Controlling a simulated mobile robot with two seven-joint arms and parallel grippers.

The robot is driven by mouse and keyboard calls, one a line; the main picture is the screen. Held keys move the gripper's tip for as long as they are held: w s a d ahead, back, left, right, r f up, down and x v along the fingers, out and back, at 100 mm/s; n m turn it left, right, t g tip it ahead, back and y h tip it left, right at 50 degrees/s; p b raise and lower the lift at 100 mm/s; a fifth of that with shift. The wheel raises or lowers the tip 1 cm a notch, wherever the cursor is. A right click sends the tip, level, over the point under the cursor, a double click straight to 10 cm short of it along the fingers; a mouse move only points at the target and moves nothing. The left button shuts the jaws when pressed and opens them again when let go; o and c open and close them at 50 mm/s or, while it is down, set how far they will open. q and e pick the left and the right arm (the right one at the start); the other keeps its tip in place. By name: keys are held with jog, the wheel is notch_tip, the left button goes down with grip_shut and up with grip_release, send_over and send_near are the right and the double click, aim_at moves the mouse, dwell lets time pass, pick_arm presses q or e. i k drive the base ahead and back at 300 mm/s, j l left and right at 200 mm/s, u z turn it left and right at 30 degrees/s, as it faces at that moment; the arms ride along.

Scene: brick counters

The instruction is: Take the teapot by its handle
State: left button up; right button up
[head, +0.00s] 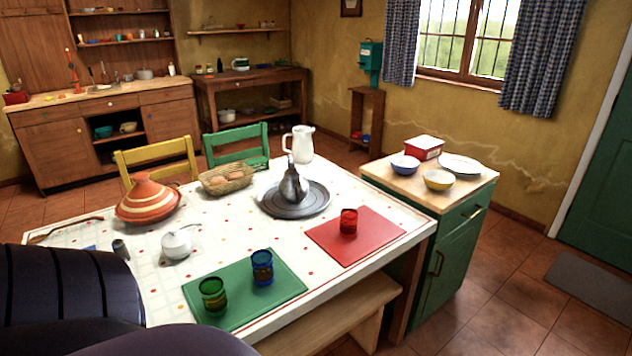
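A grey metal teapot (292,187) with a tall pointed lid stands upright on a round dark metal tray (267,207) on the dining table. Its handle cannot be made out clearly from this angle. A small white lidded pot (177,245) stands nearer on the left side of the table, with a thin piece sticking out at its upper right. Large dark parts of my own arm fill the lower left corner. Neither gripper's fingertips can be seen, and nothing of mine is seen touching the teapot.
On the table are a striped tagine (148,203), an egg basket (213,186), a white jug (302,144), a green mat (230,318) with green and blue glasses, and a red mat (335,247) with a red glass. A bench (330,318) and green cabinet (448,250) flank it.

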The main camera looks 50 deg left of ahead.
aim_at(294, 187)
jog(key=i+u, duration=0.2)
jog(key=i, duration=0.2)
jog(key=i+l+u, duration=0.2)
jog(key=i, duration=0.15)
jog(key=i+l+u, duration=0.15)
jog(key=i, duration=0.25)
jog(key=i+l+u, duration=0.15)
jog(key=i+u, duration=0.15)
jog(key=u, duration=0.15)
jog(key=i+l+u, duration=0.25)
jog(key=u, duration=0.15)
jog(key=i+l+u, duration=0.25)
jog(key=u, duration=0.2)
jog(key=i+l+u, duration=0.15)
jog(key=l+u, duration=0.25)
jog(key=l, duration=0.1)
